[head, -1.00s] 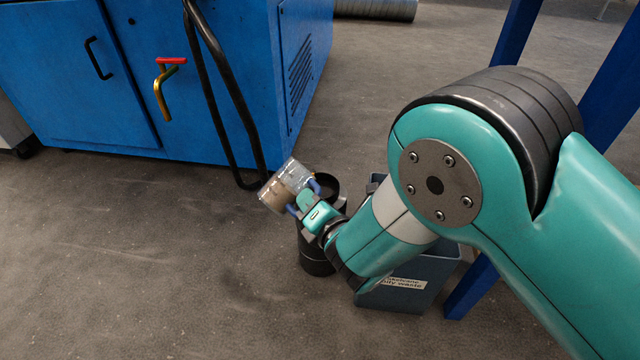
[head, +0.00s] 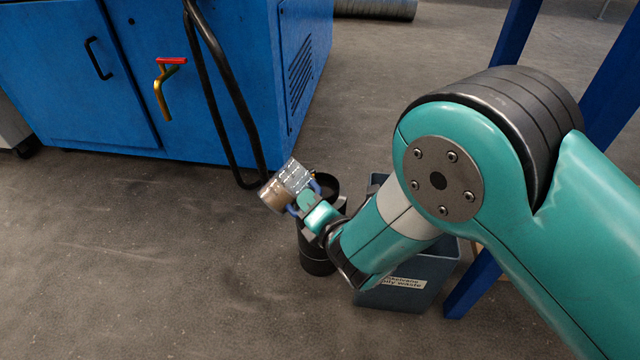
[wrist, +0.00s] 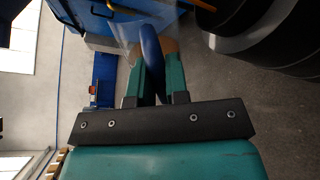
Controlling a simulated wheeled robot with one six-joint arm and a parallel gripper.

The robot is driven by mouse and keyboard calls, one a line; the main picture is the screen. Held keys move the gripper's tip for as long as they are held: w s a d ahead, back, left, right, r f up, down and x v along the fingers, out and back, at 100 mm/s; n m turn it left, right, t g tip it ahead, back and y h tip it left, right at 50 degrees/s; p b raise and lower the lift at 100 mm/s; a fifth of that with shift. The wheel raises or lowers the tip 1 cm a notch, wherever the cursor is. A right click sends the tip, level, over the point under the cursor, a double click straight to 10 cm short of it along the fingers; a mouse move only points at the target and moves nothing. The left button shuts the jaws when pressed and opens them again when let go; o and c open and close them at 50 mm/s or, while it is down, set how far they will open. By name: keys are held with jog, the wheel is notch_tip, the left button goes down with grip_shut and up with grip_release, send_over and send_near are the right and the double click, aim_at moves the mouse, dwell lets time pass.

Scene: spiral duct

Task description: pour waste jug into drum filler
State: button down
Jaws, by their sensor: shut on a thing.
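The waste jug (head: 284,187) is a clear vessel with brown liquid in it and a blue handle. It is tilted well over beside and above the black drum (head: 317,258). My gripper (head: 306,201) is shut on the jug's handle. In the wrist view the fingers (wrist: 158,75) close around the blue handle, and the clear jug wall (wrist: 128,24) shows beyond. The drum's open dark top is partly hidden by the jug and gripper. A small yellowish spot shows at the jug's upper right edge; I cannot tell whether liquid is flowing.
A blue-grey bin (head: 408,285) labelled oily waste stands just right of the drum, partly behind my arm. A blue cabinet (head: 225,80) with a red-handled brass tap (head: 165,85) and black hose (head: 222,120) stands behind. The floor to the left is clear.

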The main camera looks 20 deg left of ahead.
jog(key=shift+w+d+f+m+g, duration=0.15)
jog(key=shift+f+m, duration=0.1)
jog(key=shift+m, duration=0.3)
jog(key=shift+w+a+f+m+g, duration=0.1)
jog(key=shift+f+m+g, duration=0.1)
jog(key=shift+m, duration=0.35)
dwell(3.3)
jog(key=shift+w+d+r+m+b, duration=0.2)
jog(key=shift+w+d+m+b, duration=0.25)
jog(key=shift+m+b, duration=0.15)
dwell(1.3)
jog(key=shift+w+d+r+m+y+b, duration=0.1)
jog(key=shift+w+r+m+y+b, duration=0.3)
jog(key=shift+b, duration=0.45)
dwell(0.8)
